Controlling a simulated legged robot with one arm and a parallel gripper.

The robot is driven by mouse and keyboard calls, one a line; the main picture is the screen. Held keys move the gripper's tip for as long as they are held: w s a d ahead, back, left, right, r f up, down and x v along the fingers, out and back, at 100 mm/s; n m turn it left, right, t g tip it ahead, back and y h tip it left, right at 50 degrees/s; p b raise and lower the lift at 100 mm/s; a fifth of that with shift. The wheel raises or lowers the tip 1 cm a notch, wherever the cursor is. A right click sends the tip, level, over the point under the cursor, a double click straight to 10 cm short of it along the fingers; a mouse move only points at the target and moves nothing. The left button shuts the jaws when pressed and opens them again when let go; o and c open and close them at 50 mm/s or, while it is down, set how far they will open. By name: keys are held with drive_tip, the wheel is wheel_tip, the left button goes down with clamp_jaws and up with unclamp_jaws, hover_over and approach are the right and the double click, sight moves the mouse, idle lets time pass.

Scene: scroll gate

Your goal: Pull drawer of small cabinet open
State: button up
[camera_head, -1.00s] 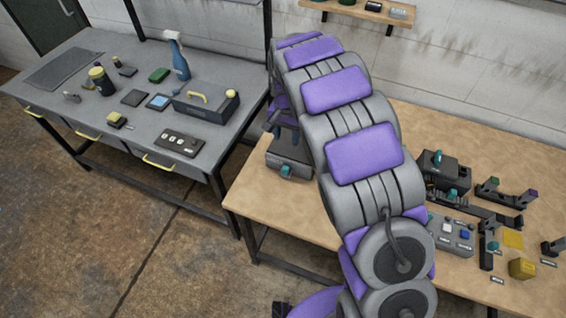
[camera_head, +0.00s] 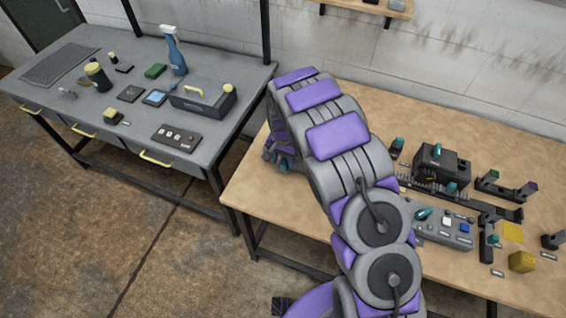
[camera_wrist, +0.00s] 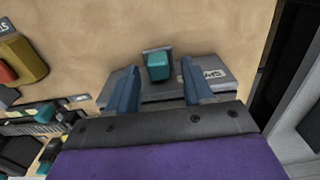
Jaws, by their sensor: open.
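The small cabinet (camera_wrist: 215,72) is a grey box with a label, standing on the wooden table. Its teal drawer handle (camera_wrist: 158,67) shows in the wrist view, between the two blue fingers of my gripper (camera_wrist: 160,70). The fingers are open, one on each side of the handle, with visible gaps. I cannot tell whether they are level with it in depth. The drawer looks shut, though my gripper hides part of the cabinet. In the head view my gripper (camera_head: 281,158) is at the left end of the wooden table, and my arm hides the cabinet.
The wooden table (camera_head: 300,215) holds a black device (camera_head: 440,163), a button panel (camera_head: 443,231) and a yellow block (camera_head: 522,261) on the right. A grey workbench (camera_head: 60,100) with tools and yellow-handled drawers stands left, across a gap. The wooden table's front left is clear.

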drive_tip(key=shift+f, duration=1.15)
drive_tip(key=shift+c, duration=0.4)
clamp_jaws()
